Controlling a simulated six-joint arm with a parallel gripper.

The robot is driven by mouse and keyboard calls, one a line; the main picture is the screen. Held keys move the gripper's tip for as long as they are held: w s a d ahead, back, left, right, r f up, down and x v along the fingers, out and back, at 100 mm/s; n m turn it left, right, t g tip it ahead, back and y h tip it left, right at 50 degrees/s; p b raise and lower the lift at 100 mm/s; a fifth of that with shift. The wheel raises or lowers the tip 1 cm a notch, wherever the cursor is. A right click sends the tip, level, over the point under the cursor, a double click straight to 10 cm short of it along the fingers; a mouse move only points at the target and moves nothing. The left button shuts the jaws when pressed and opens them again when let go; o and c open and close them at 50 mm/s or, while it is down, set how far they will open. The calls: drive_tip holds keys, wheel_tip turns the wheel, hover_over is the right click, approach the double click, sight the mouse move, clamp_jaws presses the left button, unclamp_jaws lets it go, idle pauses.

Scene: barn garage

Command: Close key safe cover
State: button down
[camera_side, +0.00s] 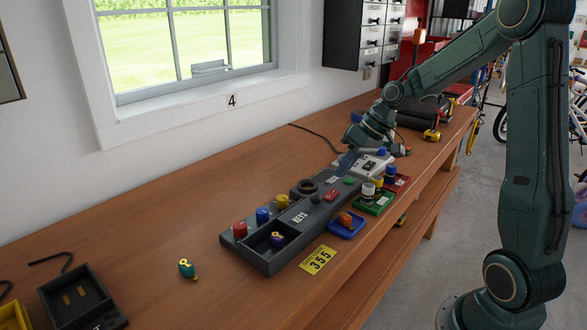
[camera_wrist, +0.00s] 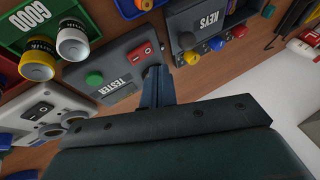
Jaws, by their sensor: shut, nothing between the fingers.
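The key safe (camera_side: 262,258) is a long dark grey box on the bench in the side view. Its left compartment is open with a purple and yellow tagged item (camera_side: 277,239) inside. A dark panel labelled KEYS (camera_side: 299,217), which looks like the cover, lies just right of the opening; it also shows in the wrist view (camera_wrist: 210,18). Red, blue and yellow knobs (camera_side: 263,215) stand along the back edge.
A yellow card reading 355 (camera_side: 319,260) lies in front of the safe. Blue (camera_side: 347,232), green (camera_side: 380,206) and red (camera_side: 402,184) trays line the bench edge. A teal and yellow item (camera_side: 187,268) lies left, with free bench around it.

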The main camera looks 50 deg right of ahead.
drive_tip(key=shift+w+a+f, duration=0.25)
drive_tip(key=shift+a+f, duration=0.35)
drive_tip(key=shift+a, duration=0.05)
drive_tip(key=shift+w+a+f, duration=0.25)
drive_tip(key=shift+a+f, duration=0.3)
drive_tip(key=shift+a, duration=0.05)
drive_tip(key=shift+w+a+f, duration=0.1)
drive_tip(key=shift+a+f, duration=0.1)
drive_tip(key=shift+a, duration=0.25)
drive_tip(key=shift+w+a+f, duration=0.1)
drive_tip(key=shift+a+f, duration=0.1)
drive_tip(key=shift+a, duration=0.25)
hover_over(299, 225)
drive_tip(key=shift+a, duration=0.1)
drive_tip(key=shift+s+d+r, duration=0.1)
drive_tip(key=shift+d+r, duration=0.15)
drive_tip(key=shift+d, duration=0.5)
drive_tip(key=shift+s+d+r, duration=0.1)
drive_tip(key=shift+d+r, duration=0.2)
drive_tip(key=shift+d, duration=0.45)
drive_tip(key=shift+s+d+r, duration=0.1)
drive_tip(key=shift+d+r, duration=0.15)
drive_tip(key=shift+d, duration=0.5)
drive_tip(key=v, duration=1)
